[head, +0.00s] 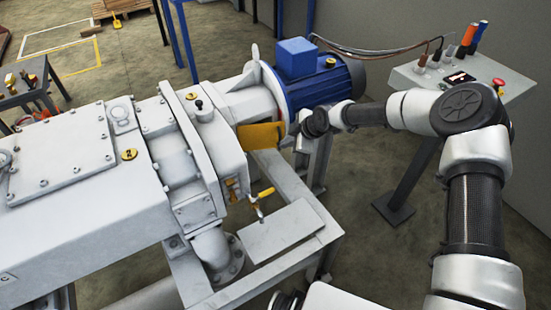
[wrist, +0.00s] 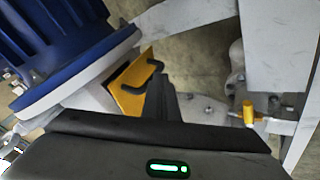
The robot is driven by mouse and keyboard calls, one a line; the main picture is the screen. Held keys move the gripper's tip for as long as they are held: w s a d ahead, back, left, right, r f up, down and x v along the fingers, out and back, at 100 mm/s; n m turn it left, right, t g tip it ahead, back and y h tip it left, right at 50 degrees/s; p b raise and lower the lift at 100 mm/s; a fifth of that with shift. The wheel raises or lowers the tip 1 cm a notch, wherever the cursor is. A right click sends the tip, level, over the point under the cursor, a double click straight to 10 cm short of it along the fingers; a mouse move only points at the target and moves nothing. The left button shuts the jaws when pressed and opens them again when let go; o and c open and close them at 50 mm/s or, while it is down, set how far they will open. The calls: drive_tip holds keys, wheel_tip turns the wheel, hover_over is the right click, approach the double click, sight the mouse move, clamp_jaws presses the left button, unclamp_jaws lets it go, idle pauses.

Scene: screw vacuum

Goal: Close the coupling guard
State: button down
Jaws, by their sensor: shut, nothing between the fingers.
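The coupling guard is a yellow plate (head: 261,135) between the pale grey pump housing and the blue motor's flange. In the head view my wrist is right of the guard by the motor, and the fingertips are hidden or too small to make out.
The blue motor (head: 325,88) and its pale flange are close to my wrist. A yellow-handled valve (head: 262,194) and a bare grey plate (head: 282,231) on the frame lie below the guard. A control stand (head: 455,82) with a red button is at the right.

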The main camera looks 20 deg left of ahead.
sight(283, 135)
drive_tip(key=shift+w+a+b, duration=0.3)
drive_tip(key=shift+w+b, duration=0.3)
drive_tip(key=shift+w, duration=0.2)
drive_tip(key=shift+w+a+b, duration=0.25)
drive_tip(key=shift+w+b, duration=0.3)
drive_tip(key=shift+w, duration=0.25)
drive_tip(key=shift+w+a+b, duration=0.3)
drive_tip(key=shift+w+b, duration=0.3)
drive_tip(key=shift+w, duration=0.2)
